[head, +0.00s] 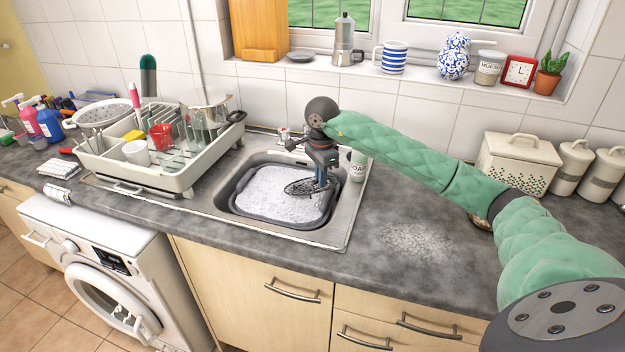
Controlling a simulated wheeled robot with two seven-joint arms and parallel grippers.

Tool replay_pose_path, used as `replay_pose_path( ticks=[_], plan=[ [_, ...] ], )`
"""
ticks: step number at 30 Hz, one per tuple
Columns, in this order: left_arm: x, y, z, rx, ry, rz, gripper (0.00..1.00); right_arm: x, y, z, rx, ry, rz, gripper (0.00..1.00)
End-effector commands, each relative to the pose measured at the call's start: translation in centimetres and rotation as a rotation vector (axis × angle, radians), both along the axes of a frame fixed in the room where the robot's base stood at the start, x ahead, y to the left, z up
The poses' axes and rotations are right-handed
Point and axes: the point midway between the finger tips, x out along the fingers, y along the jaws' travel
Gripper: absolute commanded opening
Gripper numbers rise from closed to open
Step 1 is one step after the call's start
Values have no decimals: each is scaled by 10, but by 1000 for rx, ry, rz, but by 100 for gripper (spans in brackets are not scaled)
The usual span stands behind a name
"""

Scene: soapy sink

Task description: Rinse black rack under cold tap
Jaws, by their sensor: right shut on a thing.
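The sink (345,228) is in the middle of the counter, with a dark grey basin (250,213) full of white suds (268,196). My right gripper (321,182) points down over the basin's right side. It is shut on the black rack (302,188), a small dark wire piece that lies at about the level of the suds; whether it touches them I cannot tell. The tap (284,134) is at the back of the sink, partly hidden by my right arm and gripper. I cannot see whether water runs. My left gripper is not in view.
A cream dish rack (180,182) full of dishes stands left of the sink. A white soap container (358,166) stands behind the gripper on the right. The counter right of the sink (420,280) is largely clear, with a pale speckled patch (415,240). Canisters (572,166) stand at the far right.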

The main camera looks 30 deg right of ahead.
Motion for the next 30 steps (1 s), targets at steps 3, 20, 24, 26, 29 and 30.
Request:
replay_pose_path(
  ticks=[3,20,24,26,29,30],
  plan=[
    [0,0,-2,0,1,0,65,-6,4,0,0,-1,1,0],
    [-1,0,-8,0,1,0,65,-36,24,0,0,0,1,0],
    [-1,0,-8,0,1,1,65,-41,27,0,0,0,1,0],
    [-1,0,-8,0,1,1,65,-42,28,0,0,0,1,0],
    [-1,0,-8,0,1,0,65,-42,28,0,0,0,1,0],
    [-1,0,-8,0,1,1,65,-42,28,0,0,0,1,0]
  ],
)
